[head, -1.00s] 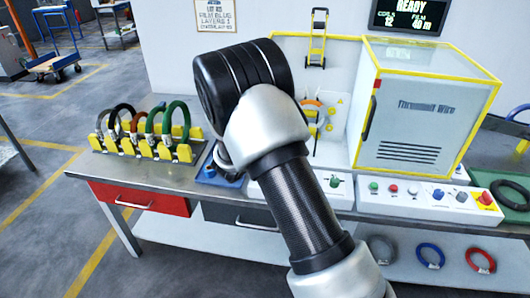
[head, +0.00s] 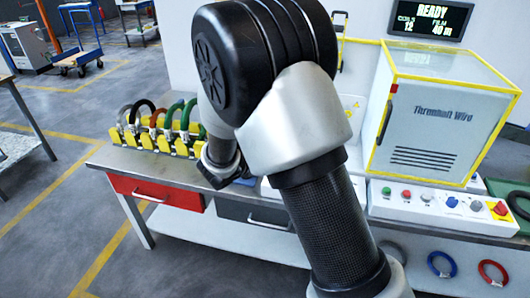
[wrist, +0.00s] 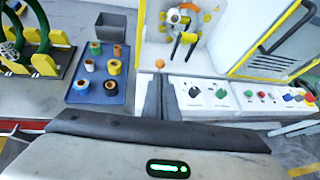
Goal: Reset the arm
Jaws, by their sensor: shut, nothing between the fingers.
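My arm fills the middle of the head view, with its black and silver joint in front of the workbench. My gripper (wrist: 160,98) shows in the wrist view as two dark fingers close together, shut and empty. It hangs in front of the bench's front edge, between the blue tray and the control panel. In the head view the fingers cannot be made out; only the dark end of the arm shows near the bench edge.
A yellow rack (head: 150,147) of coils stands on the bench's left. A blue tray (wrist: 77,98) holds several tape rolls. Right are the control panel (head: 400,205) and the yellow-edged machine cabinet (head: 435,115). A red drawer (head: 150,190) is below. Open floor (head: 50,215) lies left.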

